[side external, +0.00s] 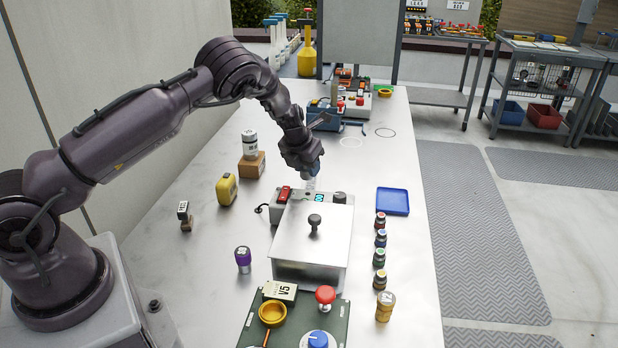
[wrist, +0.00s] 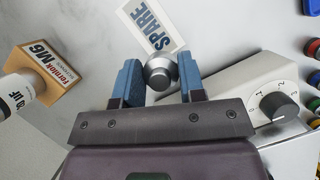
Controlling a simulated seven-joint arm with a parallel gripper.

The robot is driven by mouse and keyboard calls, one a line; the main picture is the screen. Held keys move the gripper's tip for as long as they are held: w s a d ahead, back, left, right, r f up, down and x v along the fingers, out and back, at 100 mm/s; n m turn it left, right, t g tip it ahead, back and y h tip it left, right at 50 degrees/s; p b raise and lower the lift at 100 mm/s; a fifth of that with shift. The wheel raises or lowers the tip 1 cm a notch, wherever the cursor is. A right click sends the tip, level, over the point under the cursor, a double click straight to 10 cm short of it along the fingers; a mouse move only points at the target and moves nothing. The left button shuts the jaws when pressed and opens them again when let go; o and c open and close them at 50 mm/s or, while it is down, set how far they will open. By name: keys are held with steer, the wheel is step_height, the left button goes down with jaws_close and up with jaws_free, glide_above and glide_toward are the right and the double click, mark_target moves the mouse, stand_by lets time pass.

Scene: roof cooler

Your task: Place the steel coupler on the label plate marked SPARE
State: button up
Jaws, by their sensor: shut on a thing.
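My gripper (wrist: 162,80) is shut on the steel coupler (wrist: 160,72), whose round silvery end shows between the two blue fingers in the wrist view. In the side view my gripper (side external: 314,172) points down behind the steel-lidded box, and the coupler is not clear there.
A lidded box with a black knob (side external: 312,235) stands just in front, its control unit (wrist: 262,92) close to my right finger. A Ferntek M6 block (wrist: 52,62) with a white cylinder is at left. A blue tray (side external: 393,201) and several small bottles stand at right.

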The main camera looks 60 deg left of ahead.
mark_target(309, 178)
steer(key=shift+w+a+f, duration=0.2)
steer(key=shift+w+f, duration=0.3)
steer(key=shift+f, duration=1.55)
steer(key=shift+f, duration=0.1)
steer(key=o, duration=0.9)
steer(key=shift+o, duration=0.2)
